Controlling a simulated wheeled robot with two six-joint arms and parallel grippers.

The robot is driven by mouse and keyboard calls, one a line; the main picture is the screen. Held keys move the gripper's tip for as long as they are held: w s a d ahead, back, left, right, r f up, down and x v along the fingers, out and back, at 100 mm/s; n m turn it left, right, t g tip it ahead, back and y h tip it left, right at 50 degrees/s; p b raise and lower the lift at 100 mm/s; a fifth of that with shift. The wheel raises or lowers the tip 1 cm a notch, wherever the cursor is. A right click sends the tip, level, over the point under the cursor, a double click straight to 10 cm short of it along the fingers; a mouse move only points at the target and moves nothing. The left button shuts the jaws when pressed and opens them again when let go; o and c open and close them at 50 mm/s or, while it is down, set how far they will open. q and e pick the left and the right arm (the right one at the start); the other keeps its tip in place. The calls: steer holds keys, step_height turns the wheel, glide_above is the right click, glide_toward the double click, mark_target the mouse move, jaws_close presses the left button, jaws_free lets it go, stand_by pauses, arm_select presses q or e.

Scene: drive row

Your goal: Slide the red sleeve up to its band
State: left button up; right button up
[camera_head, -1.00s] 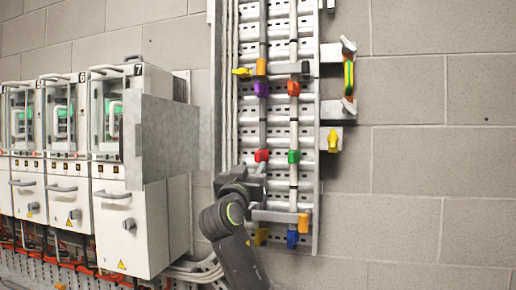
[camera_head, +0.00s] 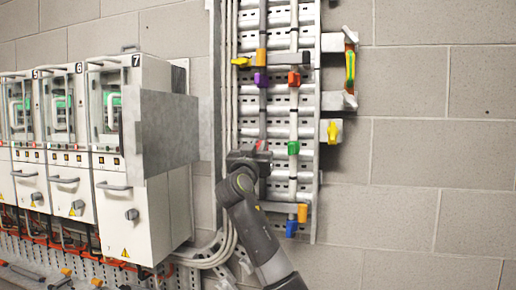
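The red sleeve (camera_head: 262,145) is on the left of two upright rods, low on the slotted panel. Only a small red part shows; my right gripper covers the rest. My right gripper (camera_head: 258,154) is at the sleeve, its arm coming up from the bottom. Its fingers are too small and hidden to tell whether they are open or shut, or whether they touch the sleeve. Higher on the same rod are a purple piece (camera_head: 261,79) and an orange piece (camera_head: 261,56). I cannot make out the band. My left gripper is not in view.
An orange-red piece (camera_head: 294,78) and a green piece (camera_head: 293,147) sit on the right rod. A grey bar (camera_head: 285,60) crosses the rods above. A metal plate (camera_head: 170,132) and cabinets (camera_head: 125,185) stand left. A yellow-green handle (camera_head: 350,70) is at right.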

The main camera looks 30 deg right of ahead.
jaws_close()
step_height(320, 180, up, 8)
steer(key=shift+r+p, duration=0.15)
steer(key=shift+p, duration=0.75)
steer(key=shift+s+r, duration=0.1)
steer(key=shift+r, duration=0.1)
steer(key=shift+o, duration=0.6)
jaws_free()
steer(key=o, duration=0.4)
steer(key=shift+o, duration=0.2)
steer(key=shift+f, duration=0.1)
